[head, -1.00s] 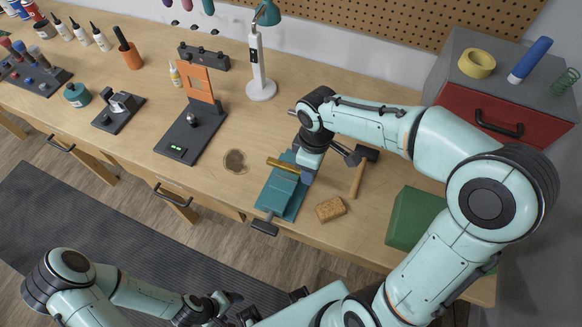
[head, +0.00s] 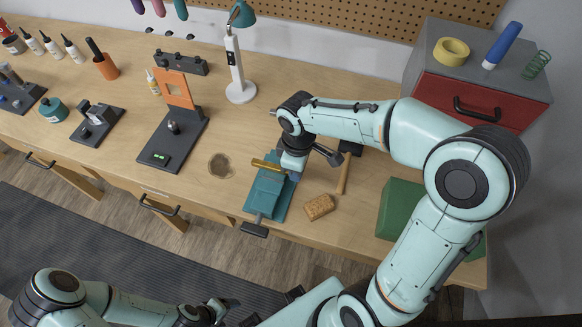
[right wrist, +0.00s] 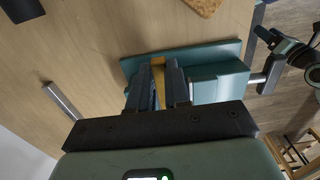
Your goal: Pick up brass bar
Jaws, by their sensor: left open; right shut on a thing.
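The brass bar (head: 265,164) lies across the top of the teal vise (head: 268,190) near the front edge of the workbench. My right gripper (head: 290,174) is at the right end of the bar, pointing down. In the right wrist view my right gripper (right wrist: 160,88) is shut on the brass bar (right wrist: 158,67), which shows between its two dark fingers. The vise (right wrist: 225,70) is right beside and under the fingers; I cannot tell whether the bar touches its jaws. My left gripper (head: 228,310) is open and empty, low in front of the bench.
A cork-coloured block (head: 319,207) and a hammer (head: 343,172) lie right of the vise. A green box (head: 400,205) and a grey cabinet with a red drawer (head: 470,98) stand further right.

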